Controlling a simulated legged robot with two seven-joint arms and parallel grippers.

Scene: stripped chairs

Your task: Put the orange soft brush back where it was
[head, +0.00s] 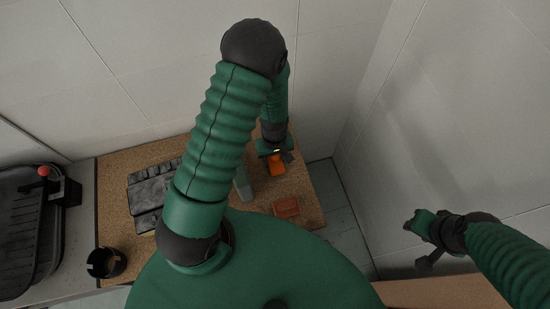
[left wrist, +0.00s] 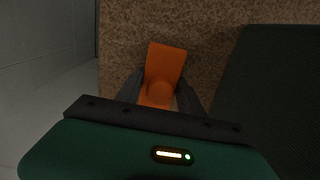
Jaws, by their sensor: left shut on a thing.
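The orange soft brush (head: 277,167) is in my left gripper (head: 275,155), over the right part of the brown cork-like bench top (head: 112,200). In the left wrist view the brush (left wrist: 166,62) sits between the two dark fingers of my left gripper (left wrist: 160,86), which is shut on it. Its far end points away from the gripper over the speckled surface. I cannot tell whether it touches that surface. My right gripper (head: 430,238) is at the right, off the bench near the wall; its jaw opening is unclear.
An orange-red block (head: 286,207) lies on the bench nearer to me. A grey-green block (head: 243,184) and a dark ridged piece (head: 150,190) lie left of it. A black cup (head: 106,263) stands at front left. Walls close off the back and right.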

